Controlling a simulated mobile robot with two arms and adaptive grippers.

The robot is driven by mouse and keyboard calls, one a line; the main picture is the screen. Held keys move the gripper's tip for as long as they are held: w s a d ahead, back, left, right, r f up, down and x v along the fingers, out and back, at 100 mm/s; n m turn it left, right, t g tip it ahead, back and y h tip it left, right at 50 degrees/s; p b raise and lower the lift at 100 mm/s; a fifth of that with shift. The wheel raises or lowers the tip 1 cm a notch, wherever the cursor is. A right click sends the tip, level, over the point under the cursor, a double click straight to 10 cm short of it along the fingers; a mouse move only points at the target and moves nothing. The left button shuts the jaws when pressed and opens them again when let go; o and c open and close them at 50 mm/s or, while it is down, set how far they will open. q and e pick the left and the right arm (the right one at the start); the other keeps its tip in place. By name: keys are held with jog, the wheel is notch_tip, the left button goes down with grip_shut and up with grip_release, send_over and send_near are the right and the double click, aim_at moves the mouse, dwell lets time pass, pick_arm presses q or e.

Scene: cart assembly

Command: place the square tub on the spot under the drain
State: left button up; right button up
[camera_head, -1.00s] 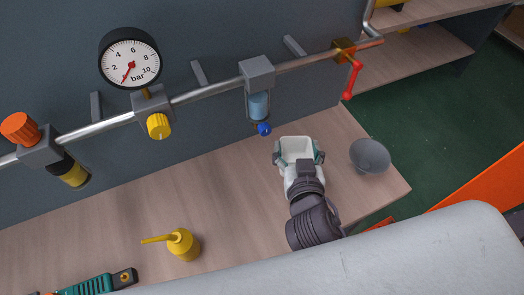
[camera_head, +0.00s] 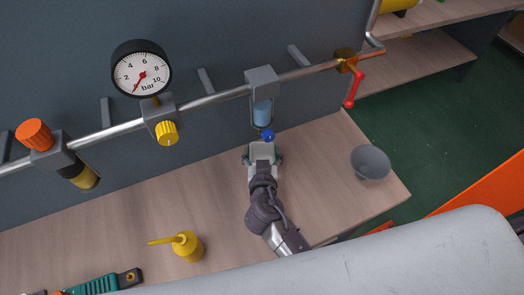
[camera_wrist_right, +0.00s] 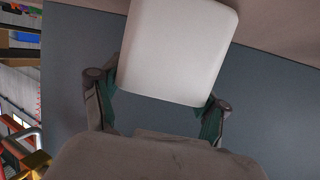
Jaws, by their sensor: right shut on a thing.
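The white square tub (camera_head: 262,152) is in my right gripper (camera_head: 262,158), whose fingers close on its two sides. In the head view the tub is just below the blue drain knob (camera_head: 268,135) of the clear filter bowl (camera_head: 262,112). The gripper hides part of the tub, and I cannot tell whether it touches the bench. In the right wrist view the tub (camera_wrist_right: 180,50) fills the upper middle, with the finger pads of my gripper (camera_wrist_right: 160,105) at its sides. The spot under the drain is hidden. My left gripper is not in view.
A grey bowl (camera_head: 370,163) stands on the wooden bench (camera_head: 320,190) to the right. A yellow oil can (camera_head: 187,246) and a teal tool (camera_head: 100,284) are at the front left. A pipe with a gauge (camera_head: 141,70) and red-handled valve (camera_head: 351,90) runs along the wall.

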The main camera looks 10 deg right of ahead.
jog(key=shift+f, duration=0.2)
jog(key=o, duration=1.1)
jog(key=shift+o, duration=0.2)
jog(key=shift+r, duration=0.1)
jog(key=shift+s, duration=0.2)
jog(key=b+v, duration=0.3)
jog(key=v, duration=0.7)
jog(key=shift+s+a+r, duration=0.1)
jog(key=shift+s+a, duration=0.1)
jog(key=shift+s, duration=0.1)
jog(key=shift+s+r+b, duration=0.3)
jog(key=shift+s, duration=0.15)
jog(key=shift+f, duration=0.1)
